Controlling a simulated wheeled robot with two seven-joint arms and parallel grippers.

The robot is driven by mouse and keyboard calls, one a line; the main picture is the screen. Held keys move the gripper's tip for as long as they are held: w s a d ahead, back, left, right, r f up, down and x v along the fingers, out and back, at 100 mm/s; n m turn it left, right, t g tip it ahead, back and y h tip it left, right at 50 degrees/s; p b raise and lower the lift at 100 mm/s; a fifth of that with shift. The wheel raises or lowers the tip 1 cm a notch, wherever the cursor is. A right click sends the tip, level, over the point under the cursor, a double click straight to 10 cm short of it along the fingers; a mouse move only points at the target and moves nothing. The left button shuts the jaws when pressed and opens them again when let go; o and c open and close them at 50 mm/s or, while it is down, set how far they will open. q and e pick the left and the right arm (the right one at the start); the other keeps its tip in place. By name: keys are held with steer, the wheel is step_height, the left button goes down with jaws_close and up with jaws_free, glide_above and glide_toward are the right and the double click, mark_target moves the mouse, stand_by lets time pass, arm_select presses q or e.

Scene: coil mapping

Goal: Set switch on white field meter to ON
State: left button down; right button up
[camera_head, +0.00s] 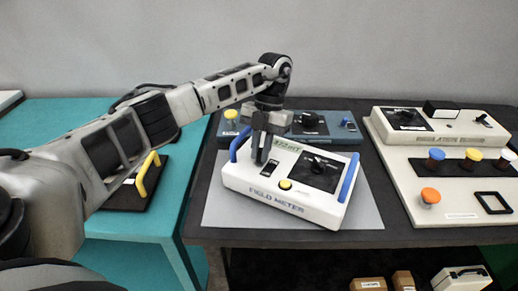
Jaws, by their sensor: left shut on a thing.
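The white field meter (238,181) sits on a grey mat on the dark table, with blue handles at its left and right ends. Its face has a greenish display, a black dial panel (318,171), a yellow button (285,184) and a small black switch plate (268,169). My left gripper (261,158) points down over the meter's left part, its fingertips at the upper end of the switch plate. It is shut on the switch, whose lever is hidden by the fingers. I cannot tell the switch's position. My right gripper is out of view.
A blue-grey instrument (337,127) stands behind the meter. A cream isolation-type unit (461,134) and a board with coloured knobs (407,187) are at the right. A teal table (108,228) holds a yellow-handled black item (145,180). Boxes (368,284) lie below.

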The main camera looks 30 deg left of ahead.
arm_select(q)
steer(key=shift+w+g, duration=0.3)
steer(key=shift+g, duration=0.3)
steer(key=shift+b, duration=0.3)
steer(key=shift+f, duration=0.1)
steer(key=c, duration=1.4)
jaws_free()
